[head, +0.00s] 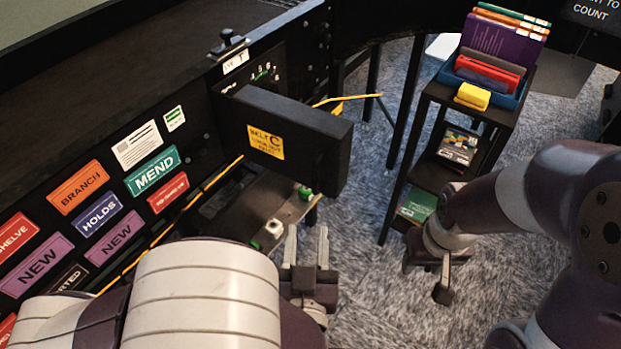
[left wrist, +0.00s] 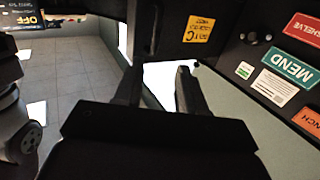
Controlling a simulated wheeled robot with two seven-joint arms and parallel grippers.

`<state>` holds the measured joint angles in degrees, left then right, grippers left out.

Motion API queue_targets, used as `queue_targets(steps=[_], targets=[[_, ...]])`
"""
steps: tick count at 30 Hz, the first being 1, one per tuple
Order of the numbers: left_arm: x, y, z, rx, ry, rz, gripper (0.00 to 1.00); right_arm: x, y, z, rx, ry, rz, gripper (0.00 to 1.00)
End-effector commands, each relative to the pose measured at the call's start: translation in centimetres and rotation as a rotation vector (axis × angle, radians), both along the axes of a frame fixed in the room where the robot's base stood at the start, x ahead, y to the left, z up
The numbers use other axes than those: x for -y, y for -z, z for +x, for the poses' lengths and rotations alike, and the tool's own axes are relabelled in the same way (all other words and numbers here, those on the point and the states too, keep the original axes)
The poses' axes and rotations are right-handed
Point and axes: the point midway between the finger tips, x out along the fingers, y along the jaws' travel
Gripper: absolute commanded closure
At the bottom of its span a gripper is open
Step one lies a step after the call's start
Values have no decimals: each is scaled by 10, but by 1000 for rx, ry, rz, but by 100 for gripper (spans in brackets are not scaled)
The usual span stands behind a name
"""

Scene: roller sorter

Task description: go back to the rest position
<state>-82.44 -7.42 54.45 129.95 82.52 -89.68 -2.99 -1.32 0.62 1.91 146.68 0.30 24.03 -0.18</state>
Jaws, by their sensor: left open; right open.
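My left gripper (head: 306,248) is open and empty in the head view, in front of the sorter's side and below a black box-like cover with a yellow belt label (head: 266,141). Its two fingers also show apart in the left wrist view (left wrist: 158,85), with nothing between them. My right gripper (head: 442,278) hangs low at the right in the head view, over the carpet beside a black shelf stand. Its fingers are seen partly end-on and nothing shows in them.
The black sorter panel carries coloured labels, among them MEND (head: 152,171) and BRANCH (head: 77,187). A shelf stand (head: 497,113) holds a blue tray (head: 459,79) of books and a yellow block (head: 473,96). Carpet (head: 362,225) lies clear between the grippers.

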Motion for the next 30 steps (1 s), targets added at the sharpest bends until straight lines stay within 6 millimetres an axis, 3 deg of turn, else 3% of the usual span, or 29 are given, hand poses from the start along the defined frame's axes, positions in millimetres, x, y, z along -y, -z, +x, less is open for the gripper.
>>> queue_targets(steps=[5,7,11,13,17,22,25,30], targets=[[0,1,2,-13,-1,-4,60,0,-1,0,0,0,0,53],[2,5,13,-86,0,-26,60,0,-5,0,0,0,0,53],[9,26,53,-420,31,-121,60,0,-21,0,0,0,0,53],[2,33,70,-641,71,-157,60,0,-31,0,0,0,0,53],[-46,34,68,-1009,112,-128,60,0,-45,0,0,0,0,53],[-132,24,28,-1346,55,-27,60,0,-54,0,0,0,0,53],[-156,20,13,-1431,26,4,60,0,-55,0,0,0,0,53],[-162,20,8,-1458,19,15,60,0,-54,0,0,0,0,53]])
